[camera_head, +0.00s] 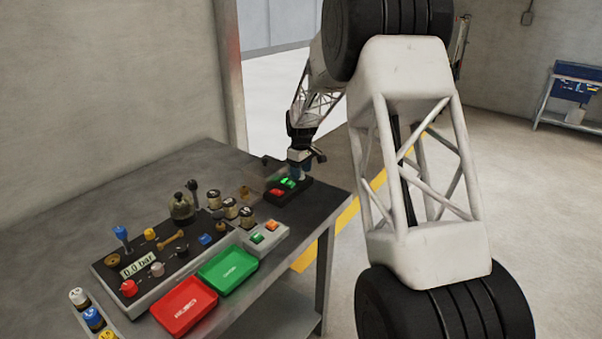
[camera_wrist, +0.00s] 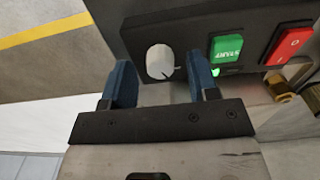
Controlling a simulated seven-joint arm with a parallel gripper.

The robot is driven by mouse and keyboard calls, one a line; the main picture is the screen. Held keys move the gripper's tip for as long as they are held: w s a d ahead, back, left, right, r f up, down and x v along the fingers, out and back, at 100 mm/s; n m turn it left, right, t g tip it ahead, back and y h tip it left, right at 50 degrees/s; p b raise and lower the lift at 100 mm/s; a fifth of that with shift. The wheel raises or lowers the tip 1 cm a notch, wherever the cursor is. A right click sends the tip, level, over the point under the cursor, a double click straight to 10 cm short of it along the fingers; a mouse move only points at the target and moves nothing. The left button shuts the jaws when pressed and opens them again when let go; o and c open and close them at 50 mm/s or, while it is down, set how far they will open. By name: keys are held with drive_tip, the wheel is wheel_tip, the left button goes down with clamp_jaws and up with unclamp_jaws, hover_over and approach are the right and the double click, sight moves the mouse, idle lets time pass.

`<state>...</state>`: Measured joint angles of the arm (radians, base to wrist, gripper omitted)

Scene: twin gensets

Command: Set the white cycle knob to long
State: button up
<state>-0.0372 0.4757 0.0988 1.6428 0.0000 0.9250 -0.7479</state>
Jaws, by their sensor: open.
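The white cycle knob (camera_wrist: 160,62) is a round knob with a dark pointer mark on a black panel box (camera_wrist: 190,30). In the wrist view it sits between the two blue fingertips of my gripper (camera_wrist: 163,85), which are apart and a little short of it. I cannot tell whether either finger touches it. The mark points toward the lower right of the wrist view; its label cannot be read. In the head view my gripper (camera_head: 300,172) is over the far end of the table, at the black box (camera_head: 288,191), and hides most of the knob.
A green START button (camera_wrist: 227,48) and a red button (camera_wrist: 289,45) sit beside the knob. The metal table (camera_head: 120,190) also bears a larger control panel (camera_head: 160,250), a red tray (camera_head: 184,306), a green tray (camera_head: 228,269) and a grey button box (camera_head: 266,238).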

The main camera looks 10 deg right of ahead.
drive_tip(key=shift+f, duration=0.45)
drive_tip(key=c, duration=0.9)
drive_tip(key=shift+c, duration=0.2)
drive_tip(key=shift+m, duration=0.4)
drive_tip(key=m, duration=1.1)
